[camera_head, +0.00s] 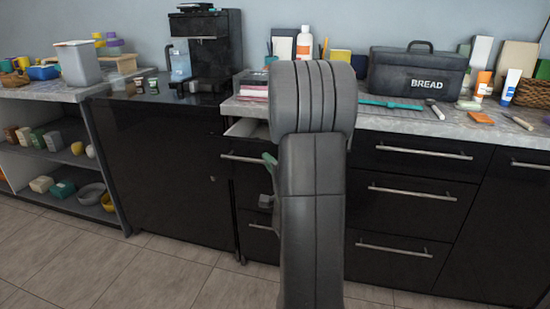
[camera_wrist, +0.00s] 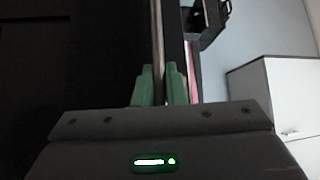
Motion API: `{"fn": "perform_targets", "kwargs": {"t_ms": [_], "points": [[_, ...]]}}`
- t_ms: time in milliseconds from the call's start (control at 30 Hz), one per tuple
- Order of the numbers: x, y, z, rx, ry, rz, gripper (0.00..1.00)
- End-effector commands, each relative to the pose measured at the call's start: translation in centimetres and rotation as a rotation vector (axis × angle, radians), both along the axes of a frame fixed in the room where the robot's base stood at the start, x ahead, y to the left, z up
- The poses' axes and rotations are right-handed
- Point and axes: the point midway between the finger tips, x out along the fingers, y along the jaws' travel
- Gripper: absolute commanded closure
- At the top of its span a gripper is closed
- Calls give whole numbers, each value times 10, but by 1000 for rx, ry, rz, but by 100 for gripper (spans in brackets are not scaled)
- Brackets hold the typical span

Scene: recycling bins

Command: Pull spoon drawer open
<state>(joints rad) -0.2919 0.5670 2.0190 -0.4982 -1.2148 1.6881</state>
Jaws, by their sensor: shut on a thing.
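The top drawer (camera_head: 246,128) left of my arm stands partly out from under the counter, and its pale inside shows. I see no spoon in it, and my arm hides its right part. Its metal bar handle (camera_head: 238,158) runs across the dark front. My gripper (camera_head: 270,160) is at the handle, mostly hidden behind my arm in the head view. In the wrist view, the green fingers of my gripper (camera_wrist: 160,88) are closed around the handle bar (camera_wrist: 157,45), one on each side.
The counter (camera_head: 400,117) above holds a black bread box (camera_head: 415,75), a teal strip, bottles and books. Closed drawers with bar handles (camera_head: 412,193) stand to the right. A dark cabinet with a coffee machine (camera_head: 205,45) stands left. The tiled floor (camera_head: 150,275) in front is clear.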

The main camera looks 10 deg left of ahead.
Motion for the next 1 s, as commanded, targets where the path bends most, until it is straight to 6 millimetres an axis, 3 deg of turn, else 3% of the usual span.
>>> {"fn": "perform_targets", "kwargs": {"t_ms": [33,200,433,700,1000], "points": [[-16,1,-3,-1,1,3,100],[-59,3,-3,0,1,4,100],[-102,4,-2,-1,1,3,100],[-125,4,-1,-1,2,1,100],[-128,4,-1,-1,4,0,100]]}}
